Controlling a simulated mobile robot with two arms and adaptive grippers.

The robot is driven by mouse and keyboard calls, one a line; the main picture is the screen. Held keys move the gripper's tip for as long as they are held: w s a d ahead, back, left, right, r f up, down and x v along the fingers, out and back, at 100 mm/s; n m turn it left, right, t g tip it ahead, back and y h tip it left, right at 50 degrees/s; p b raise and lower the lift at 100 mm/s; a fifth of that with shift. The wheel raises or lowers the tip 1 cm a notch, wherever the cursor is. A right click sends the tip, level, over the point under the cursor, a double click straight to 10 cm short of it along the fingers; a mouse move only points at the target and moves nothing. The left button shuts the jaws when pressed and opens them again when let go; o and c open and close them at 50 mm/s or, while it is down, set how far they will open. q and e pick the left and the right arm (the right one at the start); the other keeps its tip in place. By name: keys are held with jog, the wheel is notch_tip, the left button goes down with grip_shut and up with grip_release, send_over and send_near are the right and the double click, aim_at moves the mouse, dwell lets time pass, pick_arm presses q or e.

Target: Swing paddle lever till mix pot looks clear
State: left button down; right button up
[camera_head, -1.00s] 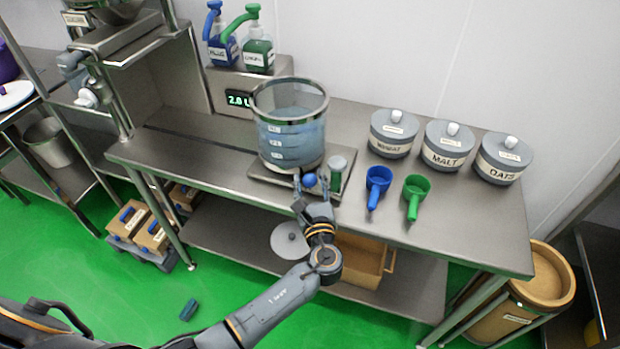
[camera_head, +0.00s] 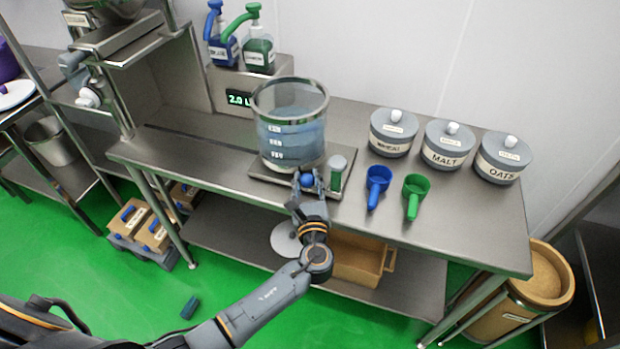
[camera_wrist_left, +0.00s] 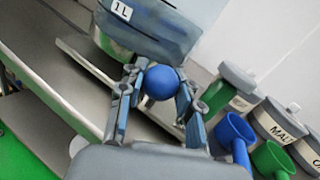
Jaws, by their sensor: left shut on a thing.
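The mix pot (camera_head: 290,125) is a clear vessel with level marks and a dark rim, standing on a steel base plate (camera_head: 262,174) on the bench. It holds bluish liquid that looks fairly even, with no clumps I can make out. The paddle lever's blue ball knob (camera_head: 306,179) sticks out at the pot's front. My left gripper (camera_head: 308,182) is shut on the knob. In the left wrist view the knob (camera_wrist_left: 161,82) sits between the two fingers, below the pot's wall (camera_wrist_left: 165,25). The lever's rod is hidden. My right gripper is out of view.
A green cylinder with a grey cap (camera_head: 337,174) stands close right of the knob. A blue scoop (camera_head: 377,184) and a green scoop (camera_head: 414,194) lie further right, before lidded canisters (camera_head: 447,145). A display (camera_head: 240,98) reads about 2.0 L. The bench left of the pot is clear.

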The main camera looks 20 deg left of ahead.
aim_at(279, 166)
pick_arm(q)
jog(key=shift+s+a+r+m+h, duration=0.1)
jog(key=shift+s+a+m+h, duration=0.2)
jog(key=shift+a, duration=0.1)
jog(key=a+m+h, duration=0.1)
jog(key=h, duration=0.1)
jog(key=s+a+m+t+h, duration=0.1)
jog(key=a+h, duration=0.1)
jog(key=a+m+h, duration=0.1)
jog(key=shift+s+a+f+m+h+b, duration=0.25)
jog(key=shift+s+f+m+h+b, duration=0.05)
jog(key=shift+s+f+h, duration=0.1)
jog(key=shift+s+a+r+m+h+b, duration=0.1)
jog(key=shift+s+a+m+h+b, duration=0.05)
jog(key=shift+a+m+h+b, duration=0.75)
jog(key=shift+a+r, duration=0.1)
jog(key=shift+a, duration=0.75)
jog(key=shift+n, duration=0.3)
jog(key=c, duration=1.2)
grip_release()
jog(key=shift+s+a+r, duration=0.1)
jog(key=shift+a, duration=0.05)
